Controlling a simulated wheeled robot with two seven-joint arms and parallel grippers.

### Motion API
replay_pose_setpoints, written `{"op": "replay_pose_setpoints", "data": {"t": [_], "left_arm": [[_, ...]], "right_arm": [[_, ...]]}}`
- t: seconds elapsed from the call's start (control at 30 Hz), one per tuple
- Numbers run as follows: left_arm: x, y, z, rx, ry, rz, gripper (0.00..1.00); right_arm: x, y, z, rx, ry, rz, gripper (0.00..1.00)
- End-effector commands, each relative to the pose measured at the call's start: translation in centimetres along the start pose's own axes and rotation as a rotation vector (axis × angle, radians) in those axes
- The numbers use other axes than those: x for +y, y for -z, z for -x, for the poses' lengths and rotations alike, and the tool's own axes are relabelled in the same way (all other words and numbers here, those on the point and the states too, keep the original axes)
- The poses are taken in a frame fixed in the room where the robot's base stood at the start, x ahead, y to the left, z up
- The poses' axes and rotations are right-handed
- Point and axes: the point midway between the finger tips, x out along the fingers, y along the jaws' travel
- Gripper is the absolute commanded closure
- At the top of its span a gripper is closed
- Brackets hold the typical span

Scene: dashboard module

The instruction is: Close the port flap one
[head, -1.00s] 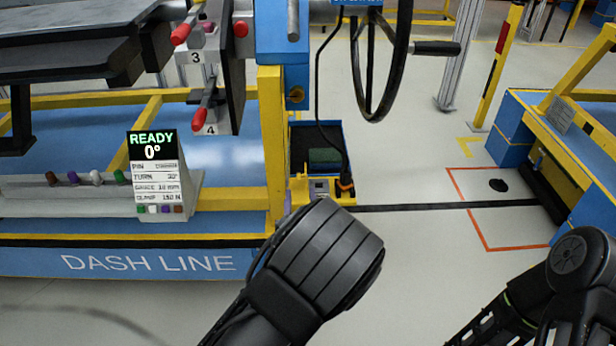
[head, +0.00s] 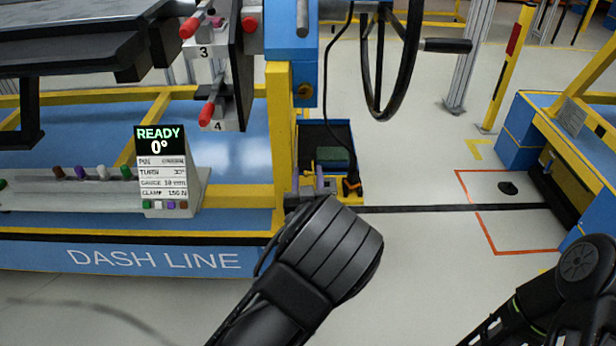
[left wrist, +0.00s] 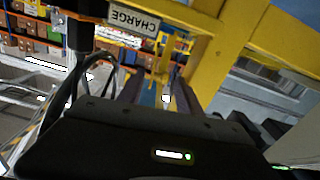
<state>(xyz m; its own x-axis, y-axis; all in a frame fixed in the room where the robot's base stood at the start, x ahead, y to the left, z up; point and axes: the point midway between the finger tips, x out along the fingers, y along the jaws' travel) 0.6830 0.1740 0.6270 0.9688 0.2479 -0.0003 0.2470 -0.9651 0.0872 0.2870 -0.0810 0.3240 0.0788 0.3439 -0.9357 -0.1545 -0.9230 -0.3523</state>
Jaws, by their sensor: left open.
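In the head view my left gripper (head: 307,184) is beyond my dark wrist, by the foot of the yellow post, with its purple-grey fingers apart. The left wrist view also shows my left gripper (left wrist: 158,93), open, with no object clearly held between the fingers. A yellow fitting (left wrist: 172,45) lies beyond the fingers, close to a CHARGE label (left wrist: 133,19). I cannot make out port flap one in either view; my wrist hides part of that area in the head view. My right arm shows at the lower right, but its gripper is out of view.
A yellow post (head: 281,150) and the blue dash-line bench (head: 150,262) stand at the left. A READY display (head: 160,145) stands on the bench. A black steering wheel (head: 395,60) hangs above. The floor to the right is mostly clear.

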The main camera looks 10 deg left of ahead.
Motion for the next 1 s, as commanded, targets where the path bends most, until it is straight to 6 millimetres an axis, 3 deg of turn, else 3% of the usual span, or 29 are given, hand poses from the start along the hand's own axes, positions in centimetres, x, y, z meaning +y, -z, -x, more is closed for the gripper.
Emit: {"op": "replay_pose_setpoints", "data": {"t": [0.2, 0.7, 1.0], "left_arm": [[0.01, 0.02, -0.02, 0.0, 0.0, 0.0, 0.58], [-0.09, 0.0, 0.0, 0.0, 0.002, 0.0, 0.99], [-0.19, -0.01, 0.01, 0.0, 0.004, -0.002, 1.0]], "right_arm": [[0.0, 0.01, 0.02, 0.0, 0.0, 0.0, 1.0], [-0.02, -0.01, 0.01, 0.0, 0.0, 0.0, 1.0], [-0.02, -0.02, 0.01, 0.0, 0.0, 0.0, 1.0]]}}
